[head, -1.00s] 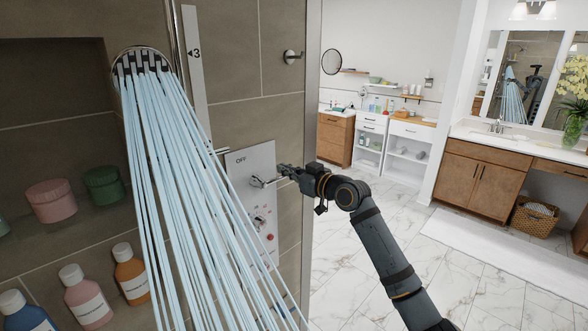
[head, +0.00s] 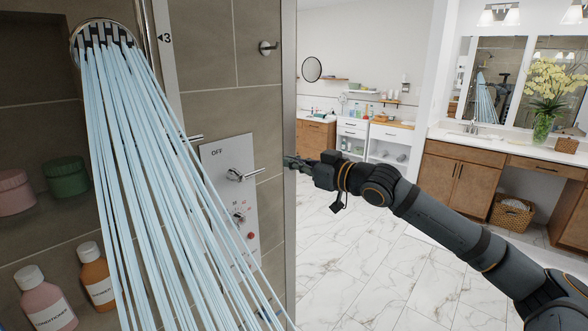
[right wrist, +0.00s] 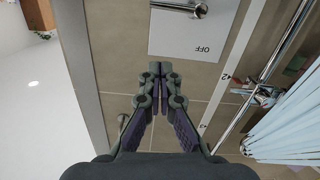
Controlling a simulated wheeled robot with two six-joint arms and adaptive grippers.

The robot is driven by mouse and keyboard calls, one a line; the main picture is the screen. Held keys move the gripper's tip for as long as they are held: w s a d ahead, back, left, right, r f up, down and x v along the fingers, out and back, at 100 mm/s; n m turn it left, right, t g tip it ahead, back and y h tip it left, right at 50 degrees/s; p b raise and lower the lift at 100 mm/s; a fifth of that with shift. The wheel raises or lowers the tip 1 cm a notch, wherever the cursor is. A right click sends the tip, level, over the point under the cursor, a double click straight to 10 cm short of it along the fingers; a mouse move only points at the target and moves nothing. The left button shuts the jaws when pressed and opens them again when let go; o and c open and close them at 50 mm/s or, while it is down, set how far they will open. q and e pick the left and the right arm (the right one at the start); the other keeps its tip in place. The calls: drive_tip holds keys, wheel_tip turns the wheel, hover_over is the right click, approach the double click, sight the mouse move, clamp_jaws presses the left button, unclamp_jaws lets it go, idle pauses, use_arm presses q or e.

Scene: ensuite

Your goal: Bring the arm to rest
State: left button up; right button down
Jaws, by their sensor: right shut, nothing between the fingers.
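My right gripper (head: 292,162) is shut and empty. In the head view it hangs in the air to the right of the shower control panel (head: 222,162), apart from the lever handle (head: 243,174). My right arm reaches in from the lower right. In the right wrist view the closed fingers (right wrist: 160,75) point toward the panel (right wrist: 192,42), which shows upside down with the word OFF, and the lever (right wrist: 190,9) lies at the top edge. My left gripper is not in view.
The shower head (head: 103,38) pours blue water streams left of the panel. Bottles (head: 45,301) and jars (head: 66,177) stand on the left. A wall hook (head: 268,47) is above the panel. The marble floor (head: 360,270) is open, with a vanity (head: 460,180) behind.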

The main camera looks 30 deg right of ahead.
idle(0.5)
drive_tip(key=w+d+f+m+h, duration=0.3)
drive_tip(key=d+f, duration=0.4)
drive_tip(key=f, duration=0.4)
drive_tip(key=w+d+f+m+h, duration=0.2)
drive_tip(key=d+f+h, duration=0.1)
drive_tip(key=d+f, duration=0.6)
drive_tip(key=s+d+f+m+g+h, duration=0.1)
drive_tip(key=s+d+f+g, duration=0.2)
drive_tip(key=f, duration=1.2)
drive_tip(key=s+f+m+g+h, duration=0.15)
drive_tip(key=s+f, duration=0.45)
drive_tip(key=f, duration=0.9)
drive_tip(key=s+a+f+g, duration=0.3)
drive_tip(key=s+f, duration=0.6)
drive_tip(key=f, duration=0.2)
drive_tip(key=s+a+f+g, duration=0.3)
drive_tip(key=s+f, duration=0.6)
drive_tip(key=f, duration=0.2)
drive_tip(key=s+a+f+n+g, duration=0.1)
drive_tip(key=s+a+f, duration=0.3)
drive_tip(key=s, duration=0.5)
drive_tip(key=s+a+f+n+g+y, duration=0.1)
drive_tip(key=s+a+f+g, duration=0.1)
drive_tip(key=s+a+f, duration=0.3)
drive_tip(key=s+a+f+n+g+y, duration=0.1)
drive_tip(key=s+a+f, duration=0.4)
drive_tip(key=s, duration=0.9)
drive_tip(key=a, duration=0.2)
drive_tip(key=shift+a+g, duration=0.35)
